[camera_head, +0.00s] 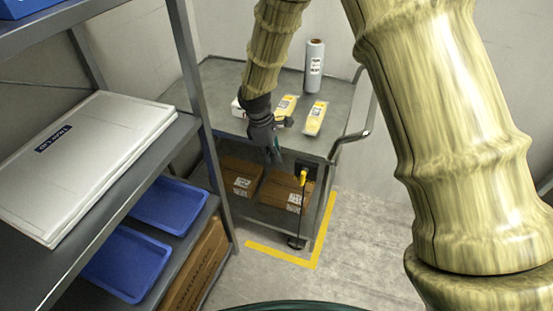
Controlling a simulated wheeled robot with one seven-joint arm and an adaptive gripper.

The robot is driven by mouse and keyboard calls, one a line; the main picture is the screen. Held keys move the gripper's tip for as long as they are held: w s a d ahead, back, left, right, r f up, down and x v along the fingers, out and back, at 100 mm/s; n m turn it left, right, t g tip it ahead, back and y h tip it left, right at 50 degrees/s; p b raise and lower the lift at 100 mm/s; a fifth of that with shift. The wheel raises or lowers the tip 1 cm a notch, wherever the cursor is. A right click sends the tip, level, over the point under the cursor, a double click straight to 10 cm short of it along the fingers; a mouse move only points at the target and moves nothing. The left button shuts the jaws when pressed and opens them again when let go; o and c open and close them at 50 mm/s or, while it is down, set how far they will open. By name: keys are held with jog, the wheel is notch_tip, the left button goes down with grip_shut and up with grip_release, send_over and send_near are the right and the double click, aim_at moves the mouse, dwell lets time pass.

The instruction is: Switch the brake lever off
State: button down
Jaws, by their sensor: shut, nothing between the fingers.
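The brake lever (303,178) has a yellow handle and sits on a dark plate at the front right corner of the grey cart (221,82). A thin dark rod or cable runs from it down to the caster near the floor. My gripper (274,158) is dark grey, points downward and is shut and empty. It is at the cart's front edge, a little left of and above the lever, and looks apart from it. The exact depth gap cannot be told from this view.
Yellow-labelled packs (314,118) and a wrapped roll (314,66) stand on the cart top. Cardboard boxes (241,177) lie on its lower shelf. A grey shelf rack with a white case (88,160) and blue trays (128,262) is at left. Yellow tape (283,257) marks the floor.

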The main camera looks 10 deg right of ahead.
aim_at(303, 176)
jog(key=s+d+f+p, duration=0.2)
jog(key=d+f, duration=0.3)
jog(key=f, duration=0.3)
jog(key=shift+d, duration=0.1)
dwell(0.3)
